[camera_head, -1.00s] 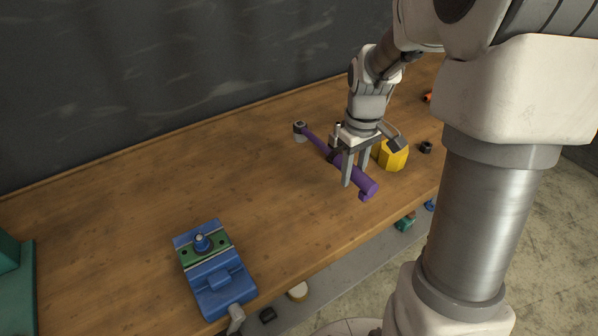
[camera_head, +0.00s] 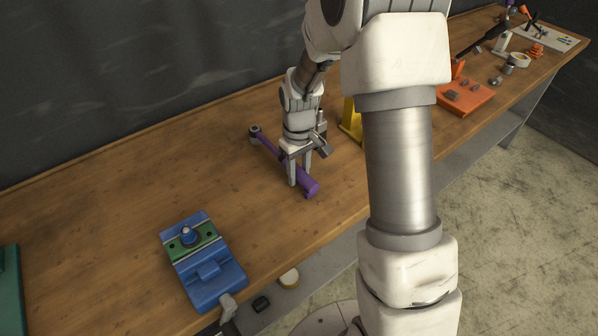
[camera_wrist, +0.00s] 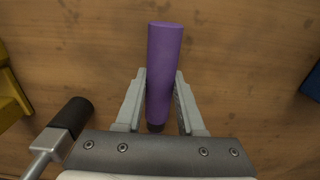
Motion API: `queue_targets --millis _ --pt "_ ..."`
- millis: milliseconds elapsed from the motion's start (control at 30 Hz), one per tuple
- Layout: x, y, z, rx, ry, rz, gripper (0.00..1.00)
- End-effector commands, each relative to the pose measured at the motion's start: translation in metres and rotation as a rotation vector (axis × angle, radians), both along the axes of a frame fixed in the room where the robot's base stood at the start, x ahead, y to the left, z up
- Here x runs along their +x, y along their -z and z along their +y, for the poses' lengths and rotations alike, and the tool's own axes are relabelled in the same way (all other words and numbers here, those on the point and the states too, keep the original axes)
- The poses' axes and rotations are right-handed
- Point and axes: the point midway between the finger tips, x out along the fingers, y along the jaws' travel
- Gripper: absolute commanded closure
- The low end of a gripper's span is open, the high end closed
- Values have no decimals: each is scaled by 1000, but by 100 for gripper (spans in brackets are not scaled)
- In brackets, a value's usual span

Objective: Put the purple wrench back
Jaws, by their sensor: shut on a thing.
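The purple wrench (camera_head: 269,145) is above the wooden workbench, with a dark grey head at its far left end and a thick purple handle toward the near right. My gripper (camera_head: 299,184) is shut on the handle, with one finger on each side. In the wrist view the purple handle (camera_wrist: 164,75) lies between the two fingers of my gripper (camera_wrist: 160,100) and points away from the palm. The wrench's head is out of the wrist view. I cannot tell whether the wrench touches the bench.
A blue vise (camera_head: 205,265) with a green strip stands at the front left of the wooden bench (camera_head: 120,190). A yellow object (camera_head: 350,120) stands behind my arm. An orange tray (camera_head: 465,96) with grey parts sits farther right. The bench left of the wrench is clear.

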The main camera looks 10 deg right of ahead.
Motion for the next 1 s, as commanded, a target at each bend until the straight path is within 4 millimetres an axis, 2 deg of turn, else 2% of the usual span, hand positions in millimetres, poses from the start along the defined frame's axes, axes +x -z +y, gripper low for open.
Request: queue_targets --millis 33,67,200,467,600,767,867,1000 --pt "-1 0 0 -1 1 2 100" --pt "-1 1 0 0 1 3 59" --pt "-1 1 0 0 0 3 34" --pt "-1 0 0 0 0 2 32" --pt "-1 7 0 0 0 3 32" --pt "1 -24 0 -1 0 -4 32" --pt "5 -47 7 0 -1 -4 32" --pt "5 -83 8 0 1 -4 32"
